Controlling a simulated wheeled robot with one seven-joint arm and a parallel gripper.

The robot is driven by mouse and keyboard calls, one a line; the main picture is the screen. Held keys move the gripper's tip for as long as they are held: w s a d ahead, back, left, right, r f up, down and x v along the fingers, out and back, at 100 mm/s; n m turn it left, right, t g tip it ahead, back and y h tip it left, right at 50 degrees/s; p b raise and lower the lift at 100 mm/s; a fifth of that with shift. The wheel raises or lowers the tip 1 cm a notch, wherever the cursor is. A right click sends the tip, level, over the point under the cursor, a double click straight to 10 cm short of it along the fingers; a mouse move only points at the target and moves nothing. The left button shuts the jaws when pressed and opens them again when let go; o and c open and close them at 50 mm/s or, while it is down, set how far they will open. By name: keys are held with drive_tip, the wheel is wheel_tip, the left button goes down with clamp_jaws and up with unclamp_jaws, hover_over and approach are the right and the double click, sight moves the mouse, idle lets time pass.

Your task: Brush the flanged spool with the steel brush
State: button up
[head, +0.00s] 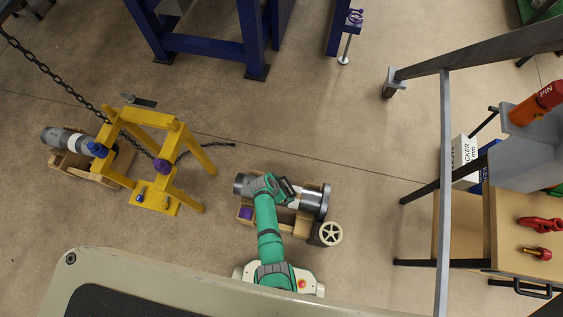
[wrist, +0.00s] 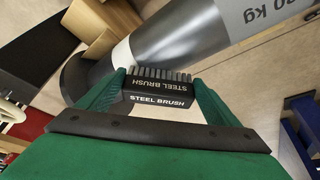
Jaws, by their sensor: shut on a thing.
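The flanged spool (head: 309,201) lies on a wooden cradle on the floor, right of centre in the head view. It has a grey body, a pale band and a metal flange at its right end. In the wrist view the spool (wrist: 165,45) crosses the top, with "kg" lettering on the pale band and a dark flange at left. My gripper (wrist: 160,88) is shut on the steel brush (wrist: 158,99), a black block with grey bristles pointing toward the spool. The bristles are close to the spool; I cannot tell whether they touch. In the head view my arm covers part of the spool.
A yellow frame (head: 150,120) with a chain and another pipe (head: 65,141) stand at left. A wooden bench (head: 510,235) with red parts stands at right. Floor around the cradle is mostly open.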

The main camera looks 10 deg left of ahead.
drive_tip(key=shift+a+r, duration=0.15)
drive_tip(key=shift+a, duration=0.05)
wheel_tip(320, 180, up, 8)
idle(0.5)
drive_tip(key=shift+d, duration=0.1)
